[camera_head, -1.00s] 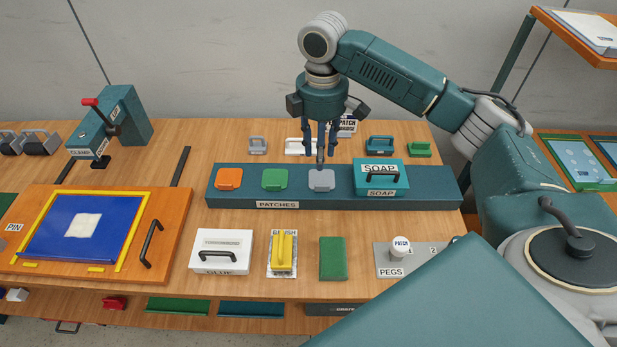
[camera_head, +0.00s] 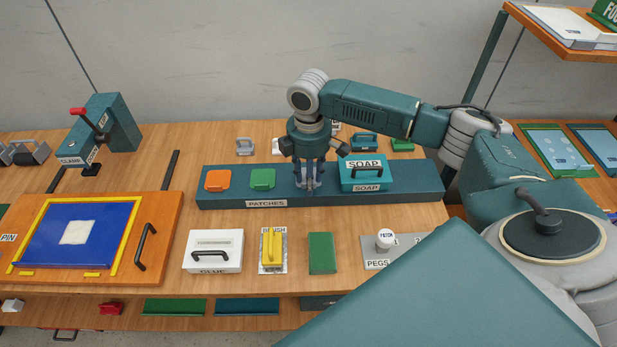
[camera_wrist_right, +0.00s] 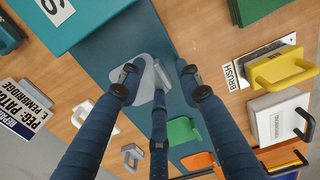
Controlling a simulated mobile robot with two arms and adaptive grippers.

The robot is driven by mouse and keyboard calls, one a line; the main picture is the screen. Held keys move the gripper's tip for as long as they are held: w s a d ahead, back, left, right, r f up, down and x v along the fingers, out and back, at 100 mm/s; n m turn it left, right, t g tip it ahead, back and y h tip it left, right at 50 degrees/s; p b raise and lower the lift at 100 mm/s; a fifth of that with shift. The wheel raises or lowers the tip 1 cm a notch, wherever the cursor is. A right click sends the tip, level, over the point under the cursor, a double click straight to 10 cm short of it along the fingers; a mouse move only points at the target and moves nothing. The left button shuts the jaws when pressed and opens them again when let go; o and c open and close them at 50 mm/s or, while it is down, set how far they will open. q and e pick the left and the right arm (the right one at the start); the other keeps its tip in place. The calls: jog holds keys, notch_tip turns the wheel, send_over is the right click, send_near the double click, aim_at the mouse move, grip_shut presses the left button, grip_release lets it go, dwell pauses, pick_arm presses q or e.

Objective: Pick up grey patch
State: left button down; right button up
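The grey patch (camera_wrist_right: 142,91) lies on the teal patches tray (camera_head: 225,196), with its small raised handle (camera_wrist_right: 163,76) showing in the right wrist view. In the head view, my right gripper (camera_head: 309,187) is down over the patch and hides most of it. In the right wrist view, my right gripper (camera_wrist_right: 158,85) has its fingers spread apart around the patch's handle, with gaps visible between fingers and handle. I cannot tell whether any finger touches the patch. My left gripper is not in view.
The teal soap box (camera_head: 388,176) stands close right of my right gripper on the tray. A green patch (camera_head: 262,179) and an orange patch (camera_head: 218,180) lie to its left. The glue box (camera_head: 214,246), yellow brush (camera_head: 272,247) and green pad (camera_head: 322,253) stand in front.

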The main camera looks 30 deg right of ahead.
jog(key=shift+c, duration=0.6)
grip_shut()
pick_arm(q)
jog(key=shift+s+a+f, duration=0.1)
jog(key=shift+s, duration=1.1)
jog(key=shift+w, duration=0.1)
